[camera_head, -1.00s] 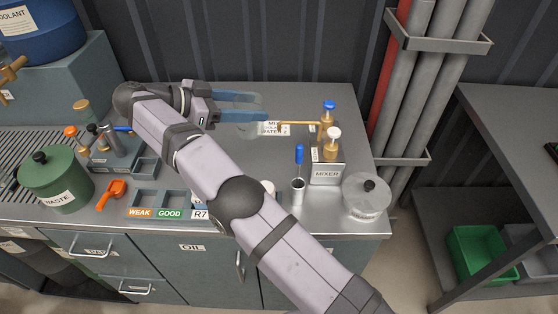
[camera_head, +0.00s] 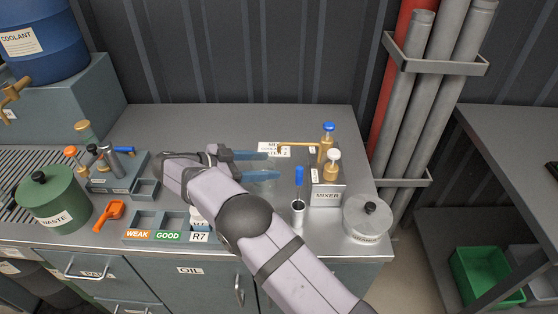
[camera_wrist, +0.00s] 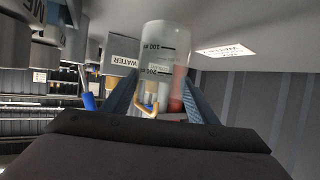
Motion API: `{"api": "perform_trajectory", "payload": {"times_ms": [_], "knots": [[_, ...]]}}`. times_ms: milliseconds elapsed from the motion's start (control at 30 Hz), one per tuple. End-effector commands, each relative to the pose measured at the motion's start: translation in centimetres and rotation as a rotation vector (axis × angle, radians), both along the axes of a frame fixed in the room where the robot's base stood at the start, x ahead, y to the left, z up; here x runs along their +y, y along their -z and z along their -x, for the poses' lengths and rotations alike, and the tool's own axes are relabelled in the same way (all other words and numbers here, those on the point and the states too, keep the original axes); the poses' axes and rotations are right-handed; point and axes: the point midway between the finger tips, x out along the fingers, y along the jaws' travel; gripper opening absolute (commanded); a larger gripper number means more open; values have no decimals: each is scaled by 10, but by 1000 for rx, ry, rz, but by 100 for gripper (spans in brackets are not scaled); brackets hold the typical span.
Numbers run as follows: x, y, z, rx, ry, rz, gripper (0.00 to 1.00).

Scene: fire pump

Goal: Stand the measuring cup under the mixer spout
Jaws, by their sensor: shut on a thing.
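The measuring cup is clear, with black volume marks. In the wrist view the cup (camera_wrist: 166,48) sits between the two blue fingers of my gripper (camera_wrist: 162,92). In the head view my gripper (camera_head: 270,165) is shut on the cup, which shows only as a faint clear shape (camera_head: 262,186). The cup is low over the worktop, left of the mixer (camera_head: 327,194). The brass mixer spout (camera_head: 297,145) reaches left from the mixer. The cup is left of and nearer than the spout tip. Whether its base touches the worktop cannot be told.
A white label (camera_head: 274,150) lies on the worktop near the spout tip. A steel holder (camera_head: 297,214) with a blue-handled tool stands before the mixer, beside a lidded clear pot (camera_head: 367,217). A green waste pot (camera_head: 52,200) is at left. The back worktop (camera_head: 220,122) is clear.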

Motion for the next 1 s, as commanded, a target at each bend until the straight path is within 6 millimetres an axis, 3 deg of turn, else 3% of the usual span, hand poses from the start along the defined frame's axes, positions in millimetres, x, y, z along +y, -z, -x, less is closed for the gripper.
{"api": "perform_trajectory", "payload": {"times_ms": [433,667,800,1000], "knots": [[-18,-2,-9,0,0,1,31],[-45,-3,-22,-1,2,1,31],[-44,10,-22,1,-1,2,31],[-43,12,-23,0,-1,0,31]]}}
